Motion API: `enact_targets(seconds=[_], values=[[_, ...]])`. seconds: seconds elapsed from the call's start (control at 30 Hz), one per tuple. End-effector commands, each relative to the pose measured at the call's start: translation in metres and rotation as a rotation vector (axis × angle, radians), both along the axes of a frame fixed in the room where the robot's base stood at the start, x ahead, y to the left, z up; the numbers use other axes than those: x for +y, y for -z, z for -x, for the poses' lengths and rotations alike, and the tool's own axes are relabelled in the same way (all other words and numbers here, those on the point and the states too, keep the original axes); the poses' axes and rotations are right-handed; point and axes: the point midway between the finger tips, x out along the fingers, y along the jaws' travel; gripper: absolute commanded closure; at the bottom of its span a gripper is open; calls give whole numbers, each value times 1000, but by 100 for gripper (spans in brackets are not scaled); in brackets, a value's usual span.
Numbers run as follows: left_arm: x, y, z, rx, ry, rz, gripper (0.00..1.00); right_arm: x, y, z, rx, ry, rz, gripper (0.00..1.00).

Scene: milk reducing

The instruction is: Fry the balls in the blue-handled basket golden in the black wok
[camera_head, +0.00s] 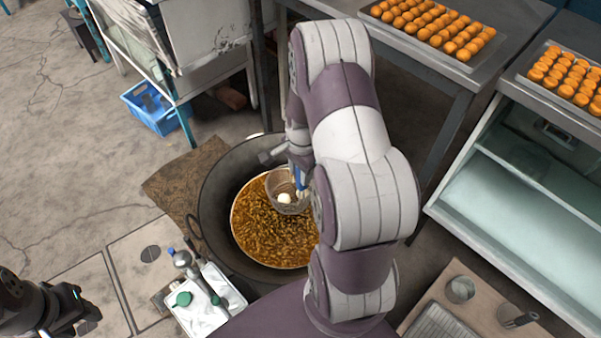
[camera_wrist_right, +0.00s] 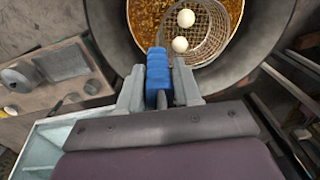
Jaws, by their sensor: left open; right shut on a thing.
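The black wok (camera_head: 214,196) stands on the floor in the middle of the head view, filled with bubbling golden-brown oil (camera_head: 262,226). The wire basket (camera_head: 281,185) is over the oil at the wok's far right part; two pale whitish balls (camera_wrist_right: 183,30) lie in it in the right wrist view. I cannot tell whether the basket touches the oil. My right gripper (camera_wrist_right: 159,88) is shut on the basket's blue handle (camera_wrist_right: 158,72). My right arm hides the wok's right side in the head view. My left gripper (camera_head: 84,318) is open and empty at the lower left, away from the wok.
A white tray (camera_head: 232,296) with a green-lidded item and bottle stands at the wok's near left. Trays of orange balls (camera_head: 437,51) sit on tables at the back right. A glass-fronted cabinet (camera_head: 520,205) is at the right. A blue crate (camera_head: 150,112) lies at the back left.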

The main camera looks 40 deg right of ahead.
Motion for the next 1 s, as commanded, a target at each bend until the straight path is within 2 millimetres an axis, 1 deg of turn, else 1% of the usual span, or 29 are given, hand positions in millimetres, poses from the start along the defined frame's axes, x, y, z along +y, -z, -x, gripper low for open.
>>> enact_targets(seconds=[0.03,0.17,0.27,1.0], values=[[0,15,0,0,0,0,57,0,15,0,-1,0,1,100],[0,36,0,0,0,0,57,0,37,0,-1,0,1,100],[0,44,0,1,0,0,57,0,50,0,1,0,0,100],[0,119,0,1,0,0,57,0,169,0,0,0,0,100]])
